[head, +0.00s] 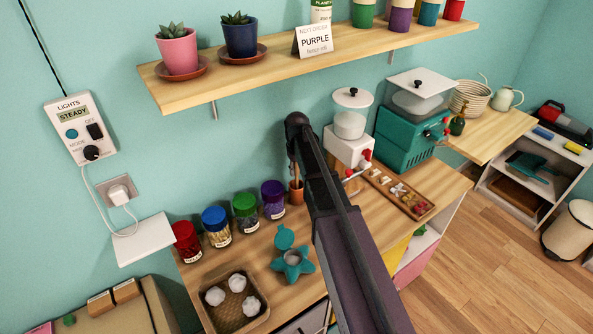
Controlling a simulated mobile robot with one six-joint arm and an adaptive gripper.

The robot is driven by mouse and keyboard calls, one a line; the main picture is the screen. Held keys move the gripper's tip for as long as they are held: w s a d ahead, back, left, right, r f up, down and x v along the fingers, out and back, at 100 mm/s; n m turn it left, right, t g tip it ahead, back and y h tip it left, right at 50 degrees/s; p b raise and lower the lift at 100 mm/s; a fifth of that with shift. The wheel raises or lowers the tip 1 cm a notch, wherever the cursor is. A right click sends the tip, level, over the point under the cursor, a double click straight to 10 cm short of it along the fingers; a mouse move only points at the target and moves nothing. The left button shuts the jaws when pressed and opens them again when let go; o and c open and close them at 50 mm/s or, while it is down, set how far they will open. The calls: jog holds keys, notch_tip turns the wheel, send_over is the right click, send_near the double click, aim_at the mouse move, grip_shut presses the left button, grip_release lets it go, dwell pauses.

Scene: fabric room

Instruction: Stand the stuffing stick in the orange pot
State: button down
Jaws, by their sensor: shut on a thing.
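The orange pot (296,194) stands on the wooden counter near the wall, just right of the purple-lidded jar. The stuffing stick (296,172) shows as a short, thin wooden piece directly above the pot, roughly upright. My gripper (292,155) points down over the pot and is shut on the stick. My own dark arm crosses in front and hides much of the gripper and the pot's right side. I cannot tell whether the stick's lower end is inside the pot or just above or behind its rim.
Several jars with coloured lids (245,212) stand left of the pot. A teal star-shaped thing (292,264) and a basket of white balls (262,316) lie in front. A white machine (347,150) and a wooden tray (428,210) stand right. A shelf (290,62) hangs above.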

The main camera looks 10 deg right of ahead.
jog(key=shift+c, duration=2.4)
grip_release()
jog(key=shift+f, duration=0.1)
notch_tip(320, 180, up, 12)
jog(key=p, duration=1.2)
jog(key=shift+r, duration=0.2)
jog(key=s+m, duration=0.2)
jog(key=s, duration=2.1)
